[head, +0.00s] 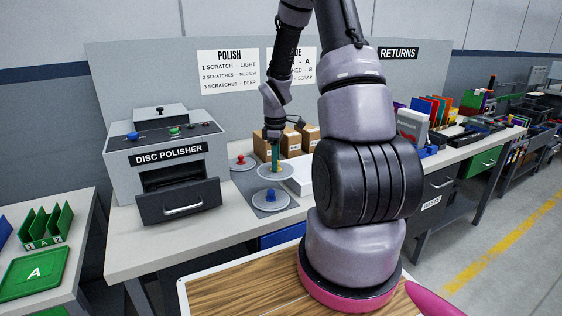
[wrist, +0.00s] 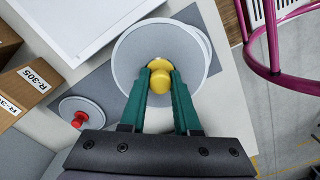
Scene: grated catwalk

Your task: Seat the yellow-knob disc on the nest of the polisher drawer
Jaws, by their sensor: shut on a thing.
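My gripper (head: 275,158) has its green fingers shut on the yellow knob (wrist: 160,79) of a pale grey disc (head: 273,172). The disc is roughly level over the grey mat on the bench; I cannot tell how far above the mat it is. In the wrist view the disc (wrist: 135,60) lies past the fingertips, with another pale round edge showing from under its right side. The disc polisher (head: 165,155) stands left of my gripper. Its dark drawer (head: 178,203) with a silver handle stands out at the front. The nest inside is not visible.
A blue-knob disc (head: 271,200) and a red-knob disc (head: 241,163) rest on the mat. The red-knob disc also shows in the wrist view (wrist: 85,118). Cardboard boxes (head: 291,143) and a white tray (wrist: 85,25) stand close by. The bench front near the drawer is clear.

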